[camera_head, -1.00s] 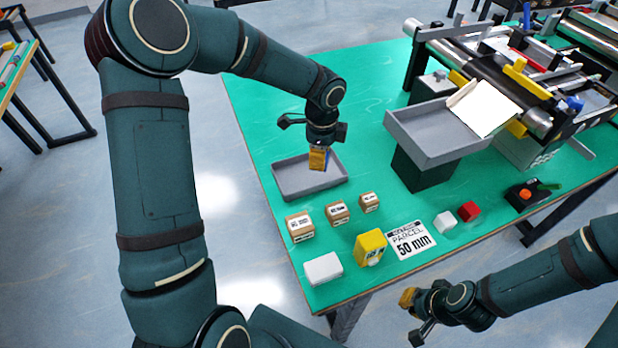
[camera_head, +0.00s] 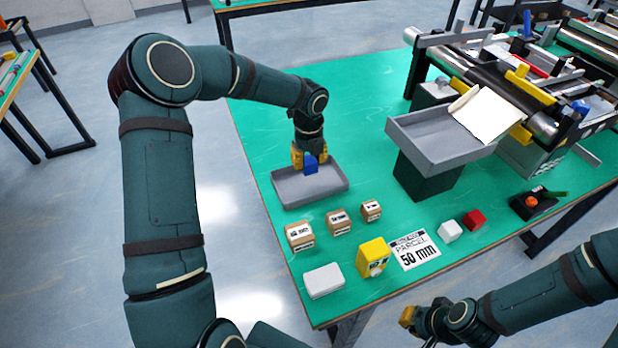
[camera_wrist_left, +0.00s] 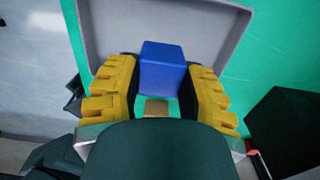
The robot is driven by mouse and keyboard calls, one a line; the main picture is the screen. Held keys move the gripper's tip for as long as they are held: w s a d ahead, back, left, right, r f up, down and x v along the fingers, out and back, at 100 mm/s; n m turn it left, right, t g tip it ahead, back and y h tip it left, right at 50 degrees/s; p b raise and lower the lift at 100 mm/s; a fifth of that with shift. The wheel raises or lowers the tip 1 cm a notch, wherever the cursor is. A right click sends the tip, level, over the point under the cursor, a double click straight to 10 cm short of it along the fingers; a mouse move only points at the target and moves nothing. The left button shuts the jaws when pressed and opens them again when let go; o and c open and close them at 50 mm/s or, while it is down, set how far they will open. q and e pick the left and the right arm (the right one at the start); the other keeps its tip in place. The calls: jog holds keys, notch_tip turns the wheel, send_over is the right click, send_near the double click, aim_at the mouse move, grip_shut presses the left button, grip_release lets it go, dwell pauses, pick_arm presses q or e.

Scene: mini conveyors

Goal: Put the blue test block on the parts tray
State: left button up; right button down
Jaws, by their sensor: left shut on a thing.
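The blue test block (camera_head: 311,164) is held between the yellow fingers of my left gripper (camera_head: 304,158), over the grey parts tray (camera_head: 331,184) on the green table. In the left wrist view the blue block (camera_wrist_left: 162,70) sits between both yellow fingers (camera_wrist_left: 155,92), with the tray's rim (camera_wrist_left: 240,28) around and behind it. I cannot tell whether the block's underside touches the tray floor. My right gripper (camera_head: 408,318) is at the lower right, off the table's front edge; its fingers are too small to read.
Several cardboard boxes (camera_head: 300,236), a white block (camera_head: 323,280), a yellow device (camera_head: 373,257) and a label card (camera_head: 415,250) stand in front of the tray. A raised grey bin (camera_head: 425,148) and conveyor (camera_head: 500,85) are to the right. Green table left of the tray is clear.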

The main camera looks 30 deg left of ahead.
aim_at(309, 160)
pick_arm(q)
jog(key=shift+f+b, duration=0.5)
jog(key=shift+f, duration=2.4)
jog(key=shift+f, duration=0.15)
jog(key=o, duration=1.1)
notch_tip(309, 160, up, 12)
jog(key=shift+r+p, duration=0.15)
jog(key=shift+p, duration=1.05)
